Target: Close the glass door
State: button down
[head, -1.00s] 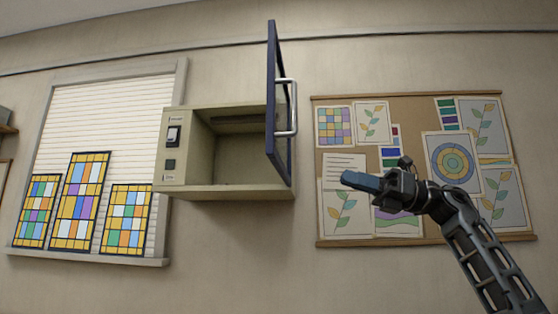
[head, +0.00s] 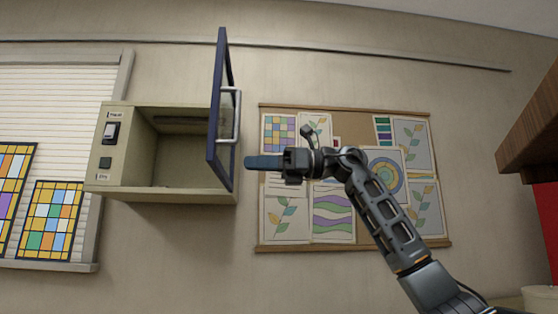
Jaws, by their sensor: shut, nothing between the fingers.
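The glass door (head: 214,110) has a dark blue frame and stands wide open, swung outward at the right side of a beige wall cabinet (head: 165,196). Its silver handle (head: 236,116) is on the right-facing side of the door. The cabinet's inside is open to view and looks empty. My gripper (head: 250,162) is shut and empty, pointing left. Its blue fingertips are just right of the door's lower part, below the handle. I cannot tell whether they touch the door.
A cork board (head: 348,118) with pinned papers hangs on the wall behind my arm. Stained-glass panels (head: 50,220) stand by the blinds at left. A brown wooden cabinet (head: 530,140) juts in at the right edge.

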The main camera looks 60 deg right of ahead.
aim_at(220, 162)
jog(key=p+x, duration=0.1)
jog(key=x, duration=0.4)
jog(key=shift+w+a, duration=0.15)
